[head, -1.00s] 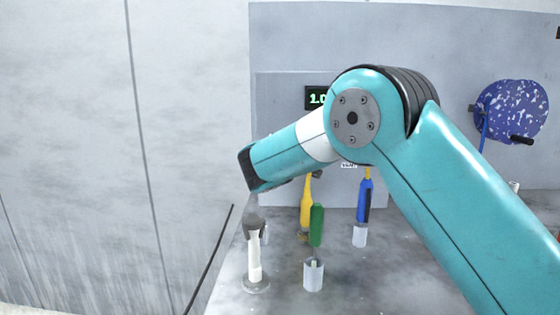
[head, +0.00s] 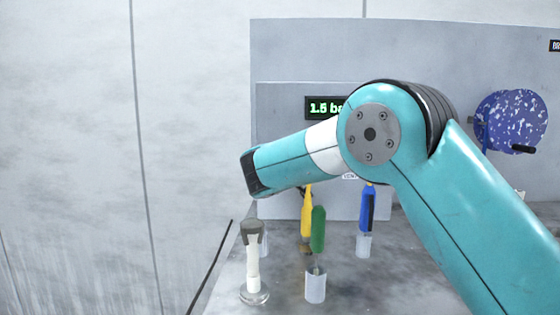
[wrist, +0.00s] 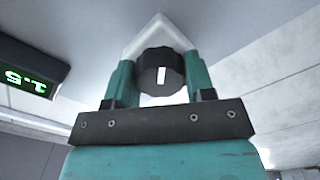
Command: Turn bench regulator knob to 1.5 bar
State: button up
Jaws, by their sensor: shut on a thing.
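The regulator knob (wrist: 161,76) is black and round with a white mark, and it shows in the wrist view in front of a pale plate. My gripper (wrist: 160,82) has its two teal fingers closed on either side of the knob. The mark stands close to upright in that view. The same readout (wrist: 25,81) appears upside down in the wrist view. In the head view the knob and my gripper are hidden behind my arm.
Yellow (head: 307,213), green (head: 318,229) and blue (head: 367,209) handled tools stand on the grey bench, the green and blue ones in pale holders. A white post with a dark top (head: 252,262) stands at the left. A speckled blue disc (head: 511,121) hangs at right.

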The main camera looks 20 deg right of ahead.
jog(key=shift+f, duration=0.15)
jog(key=o, duration=0.9)
notch_tip(320, 180, up, 20)
jog(key=p, duration=0.3)
